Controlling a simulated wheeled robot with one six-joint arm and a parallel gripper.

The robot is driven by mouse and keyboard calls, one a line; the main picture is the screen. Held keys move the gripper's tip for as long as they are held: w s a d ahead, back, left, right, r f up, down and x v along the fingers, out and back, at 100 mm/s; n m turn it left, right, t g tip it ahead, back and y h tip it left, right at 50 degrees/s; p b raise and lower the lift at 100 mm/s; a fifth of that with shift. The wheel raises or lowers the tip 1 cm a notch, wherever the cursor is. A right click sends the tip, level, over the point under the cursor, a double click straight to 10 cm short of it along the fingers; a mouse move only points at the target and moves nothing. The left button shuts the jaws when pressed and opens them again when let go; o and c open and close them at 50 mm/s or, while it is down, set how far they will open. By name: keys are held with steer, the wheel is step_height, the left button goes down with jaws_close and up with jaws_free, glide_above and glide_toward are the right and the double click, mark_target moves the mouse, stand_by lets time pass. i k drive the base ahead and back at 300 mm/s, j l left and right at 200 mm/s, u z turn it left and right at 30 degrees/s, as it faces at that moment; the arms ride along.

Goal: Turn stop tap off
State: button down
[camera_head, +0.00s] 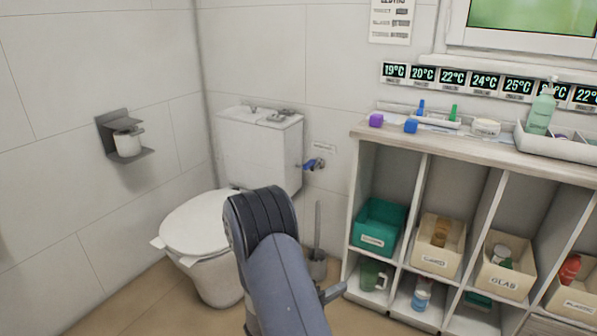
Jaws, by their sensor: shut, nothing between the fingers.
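The stop tap (314,164) is on the tiled wall just right of the toilet cistern. It has a blue handle and a short metal pipe, and a small label is on the wall above it. The handle's exact angle is too small to tell. My arm rises from the bottom middle, in front of the toilet, and its upper end is below and left of the tap. My gripper is not clearly in view; the arm hides what is behind it. Nothing of mine touches the tap in the picture.
The toilet cistern (262,150) and seat (200,222) are left of the tap. A brush holder (318,265) stands on the floor below it. An open shelf unit (352,200) with bins is at the right. A paper holder (125,140) is on the left wall.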

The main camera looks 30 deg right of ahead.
mark_target(312, 162)
steer(key=i+l+u, duration=0.25)
steer(key=i+l, duration=0.55)
steer(key=i+l+u, duration=0.2)
steer(key=i+l, duration=0.7)
